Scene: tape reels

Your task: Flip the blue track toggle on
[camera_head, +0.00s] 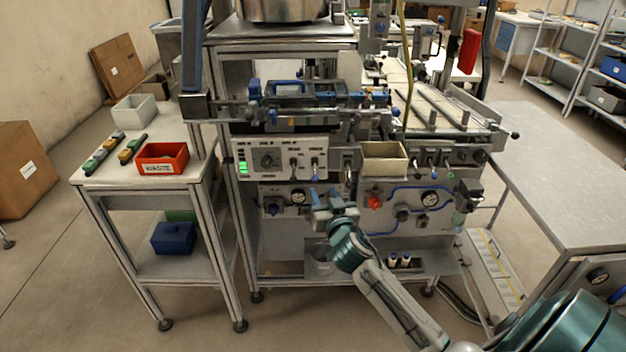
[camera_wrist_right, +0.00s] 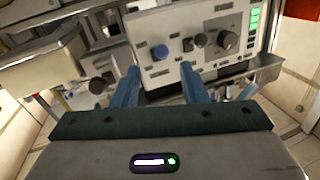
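The white control panel (camera_head: 280,174) is on the front of the machine, left of its middle. A blue-tipped toggle (camera_head: 315,163) stands at the panel's right side; in the right wrist view its blue cap (camera_wrist_right: 159,52) shows end-on. My right gripper (camera_head: 326,193) is open and empty, below and slightly right of the toggle. In the right wrist view my blue fingers (camera_wrist_right: 160,80) are apart, with the blue cap between and beyond their tips. I see no contact. Whether the toggle is on or off I cannot tell. My left gripper is not in view.
A dark toggle (camera_wrist_right: 188,44) and a black dial (camera_wrist_right: 228,40) sit beside the blue one. Green lamps (camera_head: 243,167) glow at the panel's left end. A beige bin (camera_head: 384,161) juts out at the right. A side table (camera_head: 140,180) carries a red bin (camera_head: 163,158).

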